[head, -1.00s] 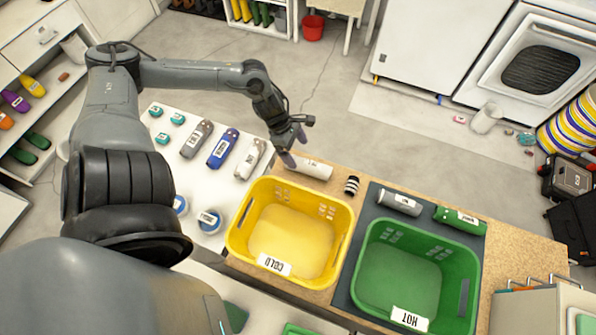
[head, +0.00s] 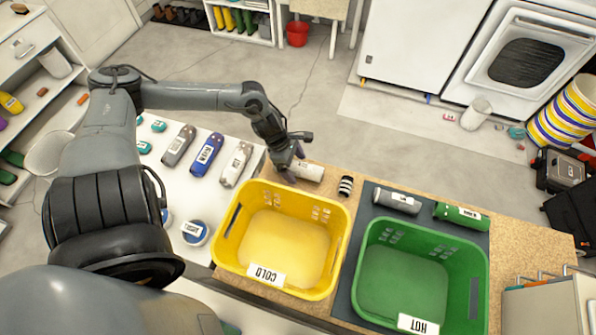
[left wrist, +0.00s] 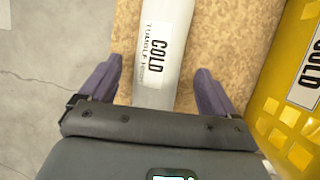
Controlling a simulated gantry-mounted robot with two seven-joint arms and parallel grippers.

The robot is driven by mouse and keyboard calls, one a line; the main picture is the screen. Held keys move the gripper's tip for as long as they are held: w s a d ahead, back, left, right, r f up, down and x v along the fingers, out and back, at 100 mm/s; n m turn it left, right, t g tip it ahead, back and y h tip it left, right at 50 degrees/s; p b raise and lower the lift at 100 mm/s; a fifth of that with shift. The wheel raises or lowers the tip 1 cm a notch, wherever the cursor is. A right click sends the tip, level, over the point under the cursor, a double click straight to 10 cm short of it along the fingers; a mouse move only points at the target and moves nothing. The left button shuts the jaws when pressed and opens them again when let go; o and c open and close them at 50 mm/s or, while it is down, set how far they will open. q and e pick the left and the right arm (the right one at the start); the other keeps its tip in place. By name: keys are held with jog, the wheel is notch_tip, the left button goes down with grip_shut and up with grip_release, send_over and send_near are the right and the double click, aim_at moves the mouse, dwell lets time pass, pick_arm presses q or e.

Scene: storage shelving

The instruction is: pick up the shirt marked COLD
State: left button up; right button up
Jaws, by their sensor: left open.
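The rolled white shirt marked COLD (left wrist: 166,45) lies on the cork-like counter, with its label facing up in the left wrist view. In the head view the shirt (head: 308,172) lies behind the yellow basket (head: 334,235), partly hidden by my gripper. My left gripper (left wrist: 157,95) is open, with one purple finger on each side of the shirt's near end. In the head view the left gripper (head: 292,170) is over the shirt's left end. I cannot tell whether the fingers touch it. My right gripper is not in view.
The yellow basket is labelled COLD and stands close beside the shirt. A green basket (head: 480,262) labelled HOT stands to its right. A striped roll (head: 346,186), a grey roll (head: 397,201) and a green roll (head: 462,215) lie nearby. Several rolls lie on the white table to the left.

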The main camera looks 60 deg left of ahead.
pick_arm(q)
jog(key=shift+w+d+f, duration=0.2)
jog(key=shift+f, duration=0.35)
jog(key=c, duration=1.2)
